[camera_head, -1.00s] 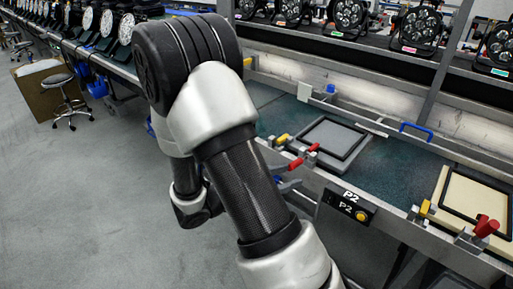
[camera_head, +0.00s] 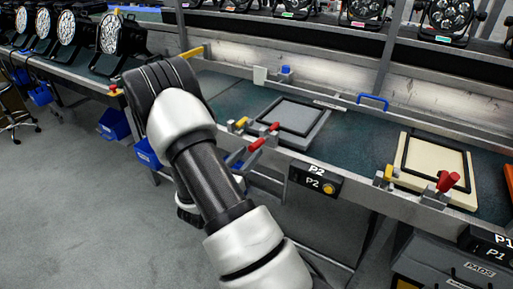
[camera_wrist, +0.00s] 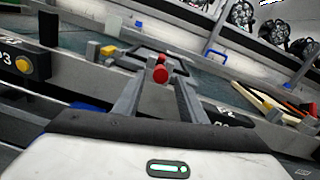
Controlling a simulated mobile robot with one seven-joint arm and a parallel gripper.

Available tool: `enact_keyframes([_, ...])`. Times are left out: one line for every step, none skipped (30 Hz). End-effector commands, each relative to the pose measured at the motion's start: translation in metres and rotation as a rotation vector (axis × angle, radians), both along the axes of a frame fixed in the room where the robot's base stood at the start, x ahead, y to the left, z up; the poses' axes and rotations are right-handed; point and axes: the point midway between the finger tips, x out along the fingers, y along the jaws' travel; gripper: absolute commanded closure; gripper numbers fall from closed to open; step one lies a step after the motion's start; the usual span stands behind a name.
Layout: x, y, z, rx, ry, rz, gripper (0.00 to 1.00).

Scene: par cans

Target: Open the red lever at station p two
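The red lever (camera_head: 257,145) sits at the front edge of station P2, beside the grey pad with a black frame (camera_head: 296,117). The P2 sign (camera_head: 315,180) with a yellow button is just right of it. My gripper (camera_head: 254,153) reaches in from the left at the lever; my arm hides much of the gripper. In the wrist view, the two fingers of my gripper (camera_wrist: 160,85) are apart, with the round red end of the lever (camera_wrist: 160,75) between the tips. I cannot tell whether either finger touches it.
A yellow clamp (camera_head: 240,123) stands left of the lever on the same rail. To the right is a cream pad (camera_head: 430,183) with another red lever (camera_head: 447,181). Par cans (camera_head: 120,45) line the left bench. A blue handle (camera_head: 373,101) is behind.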

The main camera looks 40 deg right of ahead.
Motion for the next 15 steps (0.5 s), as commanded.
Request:
enact_keyframes([0.004,-0.011,-0.001,0.0,-0.001,-0.005,0.62])
enact_keyframes([0.006,-0.017,-0.001,0.0,-0.001,-0.005,0.62])
enact_keyframes([0.009,-0.023,-0.001,0.0,-0.002,-0.005,0.62])
enact_keyframes([0.011,-0.028,-0.001,0.0,-0.001,-0.004,0.62])
enact_keyframes([0.013,-0.032,-0.001,0.0,-0.001,-0.005,0.62])
enact_keyframes([0.016,-0.036,-0.001,0.0,-0.001,-0.003,0.62])
enact_keyframes([0.017,-0.039,-0.001,0.001,-0.001,-0.002,0.62])
enact_keyframes([0.019,-0.042,-0.001,0.0,0.0,-0.003,0.62])
enact_keyframes([0.02,-0.046,-0.001,0.0,0.0,-0.003,0.62])
enact_keyframes([0.021,-0.047,-0.001,0.001,0.0,-0.002,0.62])
enact_keyframes([0.022,-0.049,-0.001,0.001,0.0,-0.002,0.62])
enact_keyframes([0.023,-0.05,0.0,0.0,0.0,-0.001,0.62])
enact_keyframes([0.023,-0.051,0.0,0.0,0.0,-0.001,0.62])
enact_keyframes([0.024,-0.052,0.0,0.0,0.0,-0.001,0.62])
enact_keyframes([0.024,-0.053,0.0,0.0,0.0,-0.001,0.62])
